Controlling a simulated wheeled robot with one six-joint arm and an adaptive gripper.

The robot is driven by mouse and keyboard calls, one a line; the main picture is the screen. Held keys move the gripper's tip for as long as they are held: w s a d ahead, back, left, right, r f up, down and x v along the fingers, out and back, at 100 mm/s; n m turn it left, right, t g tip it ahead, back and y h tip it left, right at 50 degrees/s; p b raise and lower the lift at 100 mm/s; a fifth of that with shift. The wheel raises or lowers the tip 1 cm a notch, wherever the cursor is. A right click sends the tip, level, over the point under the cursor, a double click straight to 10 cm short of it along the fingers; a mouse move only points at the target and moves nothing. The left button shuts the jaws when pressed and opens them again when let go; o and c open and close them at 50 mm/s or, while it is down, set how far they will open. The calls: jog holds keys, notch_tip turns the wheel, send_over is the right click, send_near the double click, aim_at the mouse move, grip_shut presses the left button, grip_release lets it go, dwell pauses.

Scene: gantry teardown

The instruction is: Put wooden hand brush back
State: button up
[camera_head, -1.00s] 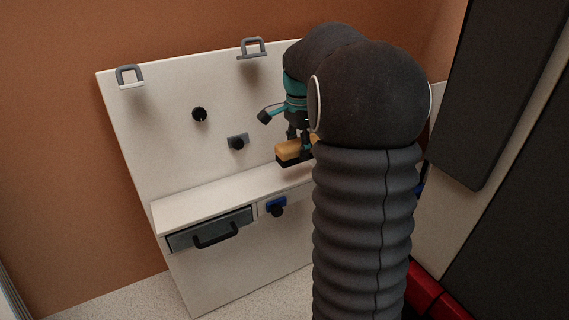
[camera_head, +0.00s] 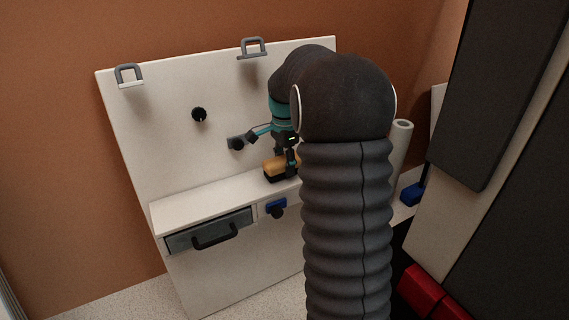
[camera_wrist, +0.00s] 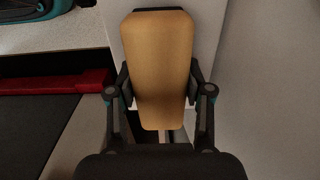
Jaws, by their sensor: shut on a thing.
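The wooden hand brush (camera_head: 275,168) has a tan wooden body with a dark underside. It is at the right part of the white shelf in the head view; I cannot tell whether it touches the shelf. In the wrist view the brush (camera_wrist: 158,65) fills the middle, its wooden back toward the camera. My gripper (camera_head: 287,160) is shut on the brush, with one finger on each side of it (camera_wrist: 160,95). My arm hides part of the brush and the shelf's right end in the head view.
The white shelf (camera_head: 200,205) is bare on its left. Grey brackets (camera_head: 253,47) top the white panel (camera_head: 170,100). A pale roll (camera_head: 401,145) stands right.

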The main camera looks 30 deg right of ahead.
jog(key=shift+f, duration=0.1)
jog(key=o, duration=1.2)
notch_tip(320, 180, up, 12)
jog(key=p, duration=0.2)
jog(key=s+a+r+n+t, duration=0.35)
jog(key=s+a+n, duration=0.55)
jog(key=s, duration=0.4)
jog(key=shift+s+a+f+n+t, duration=0.35)
jog(key=shift+s+a+f+n, duration=0.85)
jog(key=shift+s, duration=1.35)
jog(key=shift+s+a+f+n+t, duration=0.35)
jog(key=shift+s+a+f+n, duration=0.5)
jog(key=shift+s+a+n, duration=1.15)
jog(key=shift+s+a+f+n+t, duration=0.5)
jog(key=shift+s+f+n, duration=0.6)
jog(key=shift+s, duration=1.95)
jog(key=shift+a, duration=0.1)
